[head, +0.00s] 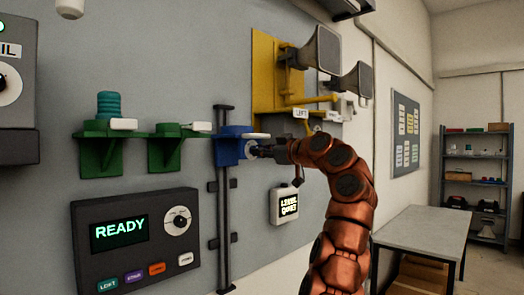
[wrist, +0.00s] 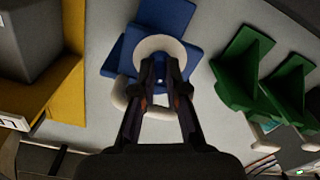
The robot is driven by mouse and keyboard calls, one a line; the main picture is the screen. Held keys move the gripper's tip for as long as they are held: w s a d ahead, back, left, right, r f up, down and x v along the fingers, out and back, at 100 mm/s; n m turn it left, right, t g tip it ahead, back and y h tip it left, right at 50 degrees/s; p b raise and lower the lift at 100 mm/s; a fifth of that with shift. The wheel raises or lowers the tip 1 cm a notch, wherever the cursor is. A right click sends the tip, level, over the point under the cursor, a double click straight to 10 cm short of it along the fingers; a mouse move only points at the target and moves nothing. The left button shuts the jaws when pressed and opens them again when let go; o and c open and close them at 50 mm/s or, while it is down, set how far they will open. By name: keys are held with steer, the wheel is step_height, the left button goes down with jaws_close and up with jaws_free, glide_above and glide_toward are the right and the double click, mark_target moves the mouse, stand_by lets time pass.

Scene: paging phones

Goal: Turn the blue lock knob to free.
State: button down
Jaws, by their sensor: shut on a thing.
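The blue lock block (head: 228,150) sits on a dark vertical rail on the wall in the head view, and it also shows in the wrist view (wrist: 168,17). A pale round collar (wrist: 160,42) is on its face, around the spot where my fingertips meet. My gripper (head: 258,151) reaches in from the right, and its fingers (wrist: 160,80) are closed on the lock knob at the collar. The knob itself is mostly hidden between the fingers, so its setting cannot be read.
Green brackets (head: 100,152) stand left of the lock, one carrying a teal ribbed piece (head: 108,105). A yellow panel with horn speakers (head: 322,48) is up right. A console (head: 135,243) reading READY is below left. A small white box (head: 284,206) hangs below my wrist.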

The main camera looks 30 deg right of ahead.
steer(key=shift+n+p, duration=0.3)
steer(key=shift+n, duration=1.9)
steer(key=c, duration=1.2)
jaws_free()
steer(key=v, duration=1.2)
